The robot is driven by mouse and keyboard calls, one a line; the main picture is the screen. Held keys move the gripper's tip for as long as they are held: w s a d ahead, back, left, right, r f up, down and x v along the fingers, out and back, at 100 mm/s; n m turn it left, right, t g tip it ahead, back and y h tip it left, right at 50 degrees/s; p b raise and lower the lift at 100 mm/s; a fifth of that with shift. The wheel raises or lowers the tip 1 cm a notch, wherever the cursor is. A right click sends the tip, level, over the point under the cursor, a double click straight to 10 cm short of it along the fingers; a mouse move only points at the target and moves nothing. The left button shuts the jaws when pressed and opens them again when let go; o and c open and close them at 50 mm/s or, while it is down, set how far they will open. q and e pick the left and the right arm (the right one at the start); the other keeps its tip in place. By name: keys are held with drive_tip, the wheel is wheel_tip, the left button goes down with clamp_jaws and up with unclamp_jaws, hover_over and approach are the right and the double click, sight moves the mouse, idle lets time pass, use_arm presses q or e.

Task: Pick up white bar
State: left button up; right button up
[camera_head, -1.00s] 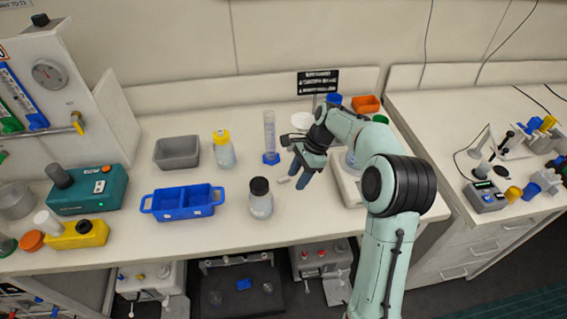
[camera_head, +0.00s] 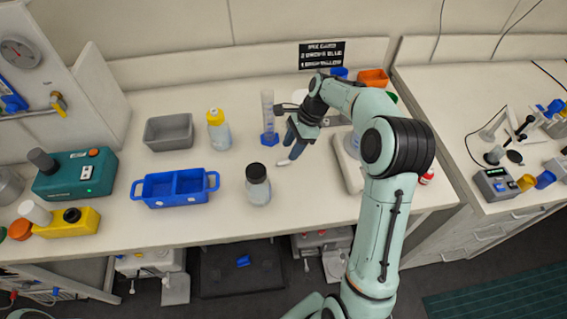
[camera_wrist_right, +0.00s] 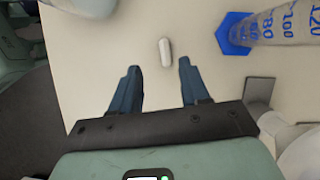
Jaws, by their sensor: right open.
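The white bar (camera_wrist_right: 165,52) is a small pill-shaped piece lying on the bench top. In the head view it shows as a small white piece (camera_head: 283,163) just below the right fingertips. My right gripper (camera_head: 293,152) is above the bench. In the right wrist view its two blue-grey fingers (camera_wrist_right: 158,75) are open and empty. The bar lies beyond the fingertips, in line with the gap and nearer the right finger. Height above the bar is hard to tell. My left gripper is not in view.
A graduated cylinder with a blue base (camera_head: 269,138) stands close behind the gripper; it shows at upper right in the wrist view (camera_wrist_right: 235,33). A black-capped bottle (camera_head: 258,186), a blue two-compartment tray (camera_head: 142,202) and a yellow-capped bottle (camera_head: 217,132) stand to the left.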

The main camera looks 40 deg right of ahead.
sight(284, 161)
drive_tip(key=x, duration=0.4)
drive_tip(key=d+x, duration=0.1)
drive_tip(key=x, duration=0.1)
drive_tip(key=shift+w+f, duration=0.1)
drive_tip(key=shift+w, duration=0.15)
clamp_jaws()
